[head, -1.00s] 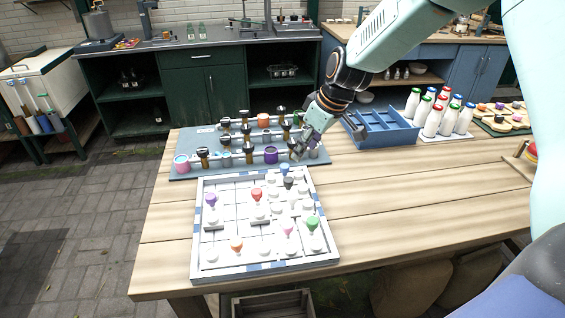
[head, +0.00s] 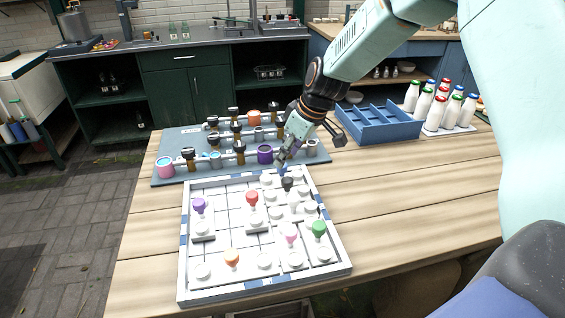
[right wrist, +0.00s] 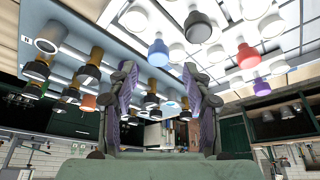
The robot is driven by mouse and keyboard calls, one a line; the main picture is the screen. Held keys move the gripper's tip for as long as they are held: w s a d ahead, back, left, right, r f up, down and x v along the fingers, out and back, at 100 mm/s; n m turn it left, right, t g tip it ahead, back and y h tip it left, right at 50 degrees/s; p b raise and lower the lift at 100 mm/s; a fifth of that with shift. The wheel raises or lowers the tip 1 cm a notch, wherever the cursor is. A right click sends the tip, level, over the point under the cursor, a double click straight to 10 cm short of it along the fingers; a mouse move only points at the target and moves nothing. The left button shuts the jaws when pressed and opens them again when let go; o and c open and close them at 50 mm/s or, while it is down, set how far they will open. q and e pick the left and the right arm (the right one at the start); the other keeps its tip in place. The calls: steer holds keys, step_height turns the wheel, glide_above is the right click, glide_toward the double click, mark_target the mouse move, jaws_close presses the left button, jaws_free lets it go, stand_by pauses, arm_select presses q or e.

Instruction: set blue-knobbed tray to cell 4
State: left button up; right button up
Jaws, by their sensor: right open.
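The white puzzle board (head: 181,262) lies on the wooden table, with white trays carrying coloured knobs. The blue knob (right wrist: 158,52) shows clearly in the right wrist view, just beyond the fingertips and roughly centred between them. In the head view my right gripper (head: 284,161) is over the board's far edge and mostly covers the blue-knobbed tray. In the right wrist view my right gripper (right wrist: 160,78) is open, with nothing between its fingers. The black knob (head: 287,184) stands close by. Cell numbers cannot be read. My left gripper is out of view.
Red (head: 252,198), purple (head: 199,204), orange (head: 232,257), pink (head: 290,234) and green (head: 319,228) knobs stand on the board. A blue-grey rack (head: 166,143) with pipes and valves lies behind it. A blue divided crate (head: 385,128) and capped bottles (head: 436,112) stand right.

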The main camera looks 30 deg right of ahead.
mark_target(282, 175)
steer(key=x, duration=0.4)
steer(key=shift+w+d, duration=0.1)
steer(key=shift+r, duration=0.15)
steer(key=shift+s, duration=0.25)
steer(key=shift+c, duration=0.5)
steer(key=shift+w, duration=0.25)
steer(key=c, duration=0.5)
jaws_close()
